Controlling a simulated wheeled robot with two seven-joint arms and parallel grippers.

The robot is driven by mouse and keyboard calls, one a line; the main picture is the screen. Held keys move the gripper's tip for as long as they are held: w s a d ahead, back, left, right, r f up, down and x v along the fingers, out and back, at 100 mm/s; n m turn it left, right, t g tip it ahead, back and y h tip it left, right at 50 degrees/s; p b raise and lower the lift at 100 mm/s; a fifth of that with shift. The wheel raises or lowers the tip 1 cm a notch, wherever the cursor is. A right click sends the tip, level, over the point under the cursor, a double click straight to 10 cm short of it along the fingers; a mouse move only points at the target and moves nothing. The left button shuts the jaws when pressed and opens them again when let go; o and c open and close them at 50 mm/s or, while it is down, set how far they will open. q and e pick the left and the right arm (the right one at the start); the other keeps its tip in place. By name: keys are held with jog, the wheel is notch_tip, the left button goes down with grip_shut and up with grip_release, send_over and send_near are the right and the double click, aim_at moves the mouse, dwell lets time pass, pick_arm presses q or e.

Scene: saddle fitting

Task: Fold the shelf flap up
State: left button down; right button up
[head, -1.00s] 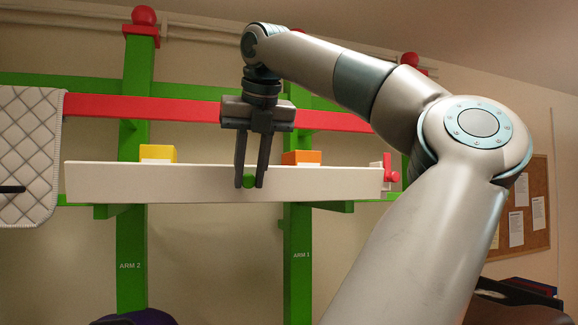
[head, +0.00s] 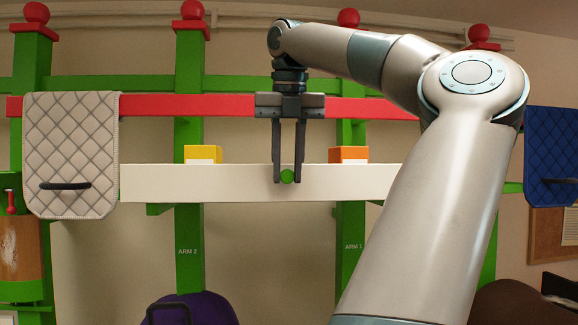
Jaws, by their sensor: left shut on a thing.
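The shelf flap (head: 235,184) is a long white panel. It stands face-on to me along the front of the shelf, between the green posts. A round green knob (head: 287,176) sits on its face. My left gripper (head: 287,181) points down, with its two dark fingers on either side of the knob and shut on it. My arm hides the right end of the flap. My right gripper is not in view.
A yellow box (head: 203,154) and an orange box (head: 348,154) show above the flap's top edge. A red rail (head: 200,106) runs behind my gripper. A grey quilted pad (head: 72,150) hangs at left, a blue one (head: 551,155) at right.

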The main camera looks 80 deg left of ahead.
pick_arm(q)
jog(key=c, duration=1.6)
grip_release()
jog(key=shift+o, duration=0.4)
jog(key=shift+a, duration=0.15)
jog(key=shift+v, duration=0.8)
jog(key=v, duration=1)
jog(key=shift+r, duration=0.15)
jog(key=shift+w, duration=0.15)
